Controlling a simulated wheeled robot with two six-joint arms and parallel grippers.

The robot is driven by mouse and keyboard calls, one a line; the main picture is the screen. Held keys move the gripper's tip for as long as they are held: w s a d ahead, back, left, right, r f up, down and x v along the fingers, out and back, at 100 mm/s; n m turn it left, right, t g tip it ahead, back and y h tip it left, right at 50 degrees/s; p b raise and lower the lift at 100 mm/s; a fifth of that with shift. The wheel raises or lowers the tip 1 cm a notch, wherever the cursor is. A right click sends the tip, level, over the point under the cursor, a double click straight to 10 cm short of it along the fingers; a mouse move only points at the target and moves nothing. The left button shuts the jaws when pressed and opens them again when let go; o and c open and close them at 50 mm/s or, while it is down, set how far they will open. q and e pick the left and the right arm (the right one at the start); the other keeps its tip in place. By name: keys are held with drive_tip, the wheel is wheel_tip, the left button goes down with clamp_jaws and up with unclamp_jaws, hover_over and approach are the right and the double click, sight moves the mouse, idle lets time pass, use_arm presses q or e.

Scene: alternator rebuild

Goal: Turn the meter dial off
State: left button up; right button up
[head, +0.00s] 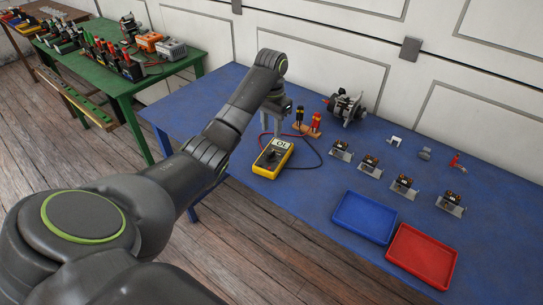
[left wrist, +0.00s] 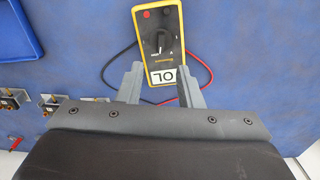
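The yellow and black meter (head: 265,166) lies face up on the blue table, its display reading OL. In the left wrist view the meter (left wrist: 176,52) shows its round black dial (left wrist: 160,40) with a light pointer mark. My left gripper (head: 279,130) points down just above the display end of the meter. In the left wrist view its two grey fingers (left wrist: 159,76) are apart, one on each side of the display end, with nothing held between them. The dial lies beyond the fingertips, and I cannot tell whether they touch the meter. My right gripper is in neither view.
Red and black probes stand in a wooden holder (head: 308,131) behind the meter, with leads looping around it. An alternator part (head: 347,107), several small brackets, a blue tray (head: 363,218) and a red tray (head: 422,257) are to the right. The table left of the meter is clear.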

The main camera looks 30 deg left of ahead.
sight(271, 152)
use_arm(q)
wheel_tip(271, 152, down, 9)
drive_tip(key=shift+s+p, duration=0.1)
drive_tip(key=shift+p, duration=0.75)
drive_tip(key=shift+a+f, duration=0.1)
drive_tip(key=shift+f, duration=0.25)
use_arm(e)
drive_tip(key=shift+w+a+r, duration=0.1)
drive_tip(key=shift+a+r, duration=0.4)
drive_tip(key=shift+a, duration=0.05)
use_arm(q)
drive_tip(key=shift+c, duration=0.3)
clamp_jaws()
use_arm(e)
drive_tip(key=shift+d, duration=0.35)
